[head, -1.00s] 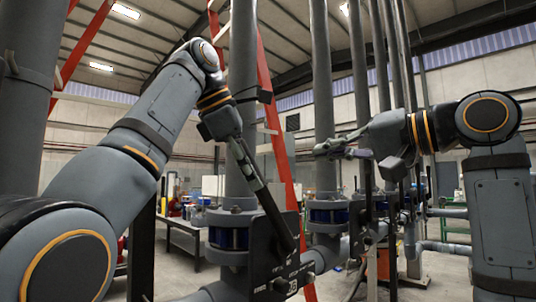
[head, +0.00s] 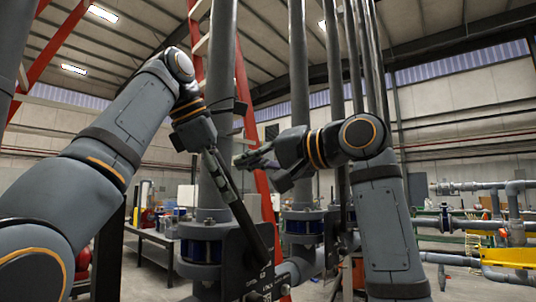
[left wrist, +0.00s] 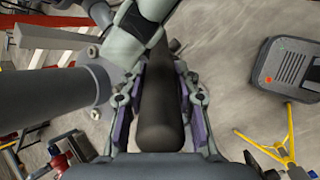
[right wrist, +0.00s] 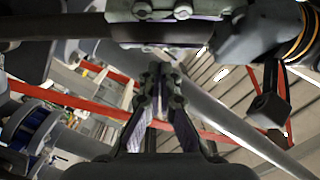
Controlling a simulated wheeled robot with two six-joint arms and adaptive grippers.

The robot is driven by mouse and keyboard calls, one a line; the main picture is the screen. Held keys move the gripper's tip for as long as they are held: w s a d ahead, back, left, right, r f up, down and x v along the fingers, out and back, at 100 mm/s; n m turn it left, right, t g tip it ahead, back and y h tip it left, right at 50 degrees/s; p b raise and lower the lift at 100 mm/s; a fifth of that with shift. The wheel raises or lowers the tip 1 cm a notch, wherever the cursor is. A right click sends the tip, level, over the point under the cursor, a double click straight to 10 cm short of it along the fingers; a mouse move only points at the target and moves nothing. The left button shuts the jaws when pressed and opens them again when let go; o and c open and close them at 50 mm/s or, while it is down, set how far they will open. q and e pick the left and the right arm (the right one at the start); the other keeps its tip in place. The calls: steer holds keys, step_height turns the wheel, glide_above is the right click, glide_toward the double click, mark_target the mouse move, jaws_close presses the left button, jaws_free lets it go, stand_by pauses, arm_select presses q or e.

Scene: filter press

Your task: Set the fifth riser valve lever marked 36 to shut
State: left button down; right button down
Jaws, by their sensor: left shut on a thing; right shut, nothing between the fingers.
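The long dark valve lever (head: 238,212) slants from upper left down to lower right in the head view. A dark marked plate (head: 262,283) is at its lower end, partly cut off by the frame edge; I cannot read its number. My left gripper (head: 210,155) is shut around the lever's upper end. In the left wrist view the lever's rounded end (left wrist: 160,125) lies between the pads. My right gripper (head: 243,160) is shut and empty, its fingers pointing left, close beside the left gripper. In the right wrist view its fingertips (right wrist: 164,75) meet below the lever and left gripper.
A grey vertical riser pipe (head: 216,100) with a blue-banded flange (head: 200,250) stands behind the lever. More risers (head: 300,110) stand to its right. A workbench (head: 150,238) and yellow-framed pipework (head: 510,255) are farther back.

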steer(key=shift+s+a+f, duration=0.5)
arm_select(q)
steer(key=shift+r, duration=0.1)
arm_select(e)
steer(key=shift+s+a+f+n, duration=0.35)
steer(key=shift+s+a+n, duration=0.1)
steer(key=shift+s, duration=0.15)
arm_select(q)
steer(key=c, duration=1)
jaws_free()
steer(key=shift+w+d, duration=0.1)
arm_select(e)
steer(key=shift+w, duration=0.1)
